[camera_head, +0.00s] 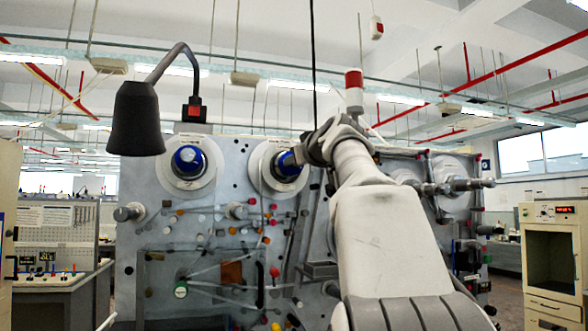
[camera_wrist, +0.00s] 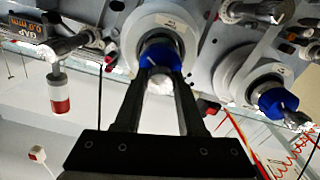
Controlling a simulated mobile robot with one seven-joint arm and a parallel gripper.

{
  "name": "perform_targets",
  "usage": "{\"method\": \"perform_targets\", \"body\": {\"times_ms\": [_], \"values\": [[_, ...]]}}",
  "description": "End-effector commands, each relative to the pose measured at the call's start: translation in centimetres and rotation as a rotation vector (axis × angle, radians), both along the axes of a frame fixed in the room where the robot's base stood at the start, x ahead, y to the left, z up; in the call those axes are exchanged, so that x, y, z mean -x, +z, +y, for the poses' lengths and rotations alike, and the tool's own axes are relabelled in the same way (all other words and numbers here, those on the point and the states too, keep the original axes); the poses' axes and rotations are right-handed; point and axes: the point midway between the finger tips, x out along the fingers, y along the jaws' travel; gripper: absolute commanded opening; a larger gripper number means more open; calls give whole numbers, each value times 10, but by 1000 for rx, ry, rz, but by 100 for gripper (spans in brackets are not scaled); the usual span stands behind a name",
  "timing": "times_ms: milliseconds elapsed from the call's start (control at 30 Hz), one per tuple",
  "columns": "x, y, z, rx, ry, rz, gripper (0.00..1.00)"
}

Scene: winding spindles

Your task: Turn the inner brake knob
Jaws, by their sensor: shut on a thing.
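The inner brake knob (camera_head: 286,164) is blue and sits at the middle of a white disc on the grey machine panel, right of a matching blue knob. In the wrist view the inner knob (camera_wrist: 161,52) is straight ahead. My gripper (camera_wrist: 161,74) has its two dark fingers on either side of the knob, with a round white piece between them. It is shut on the knob. In the head view my gripper (camera_head: 301,157) reaches the knob from the right, and my arm hides part of the panel.
The outer blue knob (camera_head: 189,161) is to the left, and it shows at right in the wrist view (camera_wrist: 276,102). A black lamp (camera_head: 137,118) hangs in front of the panel's left side. A red-and-white signal light (camera_head: 354,88) stands above. Several small colored knobs and rods stick out below.

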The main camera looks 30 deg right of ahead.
Motion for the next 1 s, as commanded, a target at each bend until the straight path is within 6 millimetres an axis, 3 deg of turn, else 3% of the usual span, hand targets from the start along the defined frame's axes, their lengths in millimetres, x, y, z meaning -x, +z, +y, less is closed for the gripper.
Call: {"method": "perform_targets", "body": {"times_ms": [400,967,1000], "values": [[0,0,0,182,-1,46,0],[0,1,0,207,0,53,0],[0,1,0,207,0,53,46]]}}
